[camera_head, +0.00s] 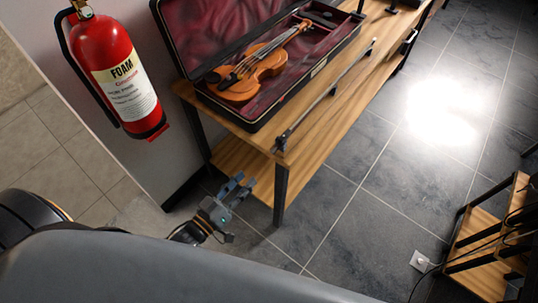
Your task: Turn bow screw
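A thin bow (327,94) lies along the right edge of the wooden table (313,139). Its dark, thicker end (282,142) is at the table's near corner. The screw is too small to make out. My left gripper (243,181) is below and left of that end in the picture, beside the table's near end and apart from the bow. Its two fingers are spread with nothing between them. My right gripper is not in view.
An open violin case (316,74) with a red lining holds a violin (257,70) on the table. A red foam extinguisher (108,70) hangs on the wall at left. A small wooden shelf (476,267) stands at lower right.

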